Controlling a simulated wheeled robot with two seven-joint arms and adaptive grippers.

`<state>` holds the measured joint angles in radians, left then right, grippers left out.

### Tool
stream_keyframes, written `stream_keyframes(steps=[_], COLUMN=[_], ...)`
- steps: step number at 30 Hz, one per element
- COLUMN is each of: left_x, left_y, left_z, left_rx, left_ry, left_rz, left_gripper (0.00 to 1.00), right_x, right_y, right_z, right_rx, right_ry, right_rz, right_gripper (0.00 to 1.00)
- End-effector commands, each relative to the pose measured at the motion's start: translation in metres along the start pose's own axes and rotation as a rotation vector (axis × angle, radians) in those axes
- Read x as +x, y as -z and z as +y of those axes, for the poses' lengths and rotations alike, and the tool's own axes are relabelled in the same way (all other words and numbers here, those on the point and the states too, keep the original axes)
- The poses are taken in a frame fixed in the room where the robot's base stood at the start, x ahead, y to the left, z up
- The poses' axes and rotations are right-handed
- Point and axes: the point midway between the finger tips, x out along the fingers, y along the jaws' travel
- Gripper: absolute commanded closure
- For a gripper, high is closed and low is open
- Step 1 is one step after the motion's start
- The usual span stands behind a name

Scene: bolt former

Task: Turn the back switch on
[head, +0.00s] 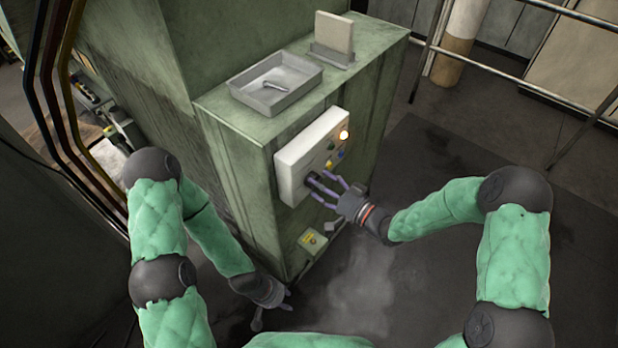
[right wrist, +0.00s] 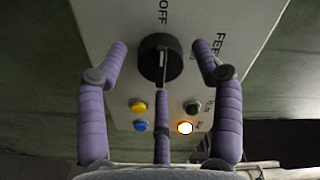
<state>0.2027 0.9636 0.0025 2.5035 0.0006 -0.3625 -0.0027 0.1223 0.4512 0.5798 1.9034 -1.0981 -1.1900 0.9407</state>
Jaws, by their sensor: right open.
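The switch is a round black rotary knob (right wrist: 154,62) on the white control panel (head: 300,155). In the right wrist view its white pointer line runs upright, with the word OFF above it and FEED to the right. My right gripper (head: 314,186) is open at the panel. In the right wrist view two of its purple fingers stand left and right of the knob, apart from it, and a third overlaps its lower edge; I cannot tell if that one touches. In the head view the fingers largely hide the knob. My left gripper (head: 274,306) hangs low by the cabinet's foot, fingers spread and empty.
A yellow button (right wrist: 138,106), a blue button (right wrist: 140,126), a green button (right wrist: 192,107) and a lit lamp (right wrist: 184,128) sit below the knob. The green cabinet (head: 235,150) carries a grey tray (head: 248,93). A small box (head: 311,240) sits low on it. Railings stand at right.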

Motion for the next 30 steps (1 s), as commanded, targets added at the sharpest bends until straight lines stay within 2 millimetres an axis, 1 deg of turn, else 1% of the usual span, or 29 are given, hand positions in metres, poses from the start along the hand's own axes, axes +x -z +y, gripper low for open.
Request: stream_keyframes(steps=[1,3,6,15,21,25,30], left_x=[0.002,0.015,0.028,0.063,0.085,0.095,0.100], left_y=[0.000,0.001,0.001,0.003,0.003,0.004,0.004], left_z=[-0.001,-0.005,-0.010,-0.023,-0.030,-0.034,-0.036], left_rx=[0.000,0.000,0.000,0.000,0.000,0.000,0.000], left_ry=[0.000,0.000,0.000,0.000,0.000,0.000,0.000], left_rz=[0.000,0.001,0.000,0.000,0.000,0.000,0.000], left_gripper=[0.60,0.60,0.60,0.60,0.60,0.60,0.60], right_x=[0.012,0.010,0.010,0.009,0.009,0.009,0.009], right_y=[-0.002,-0.002,-0.003,-0.003,-0.002,-0.002,-0.001], right_z=[-0.001,0.003,0.004,0.004,0.003,0.002,0.001], right_rx=[-0.002,-0.093,-0.223,-0.583,-0.785,-0.878,-0.946], right_ry=[0.004,0.001,0.001,0.000,0.000,0.000,-0.001], right_rz=[-0.003,0.002,0.001,0.001,0.001,0.001,0.000], right_gripper=[0.33,0.33,0.33,0.33,0.33,0.33,0.33])
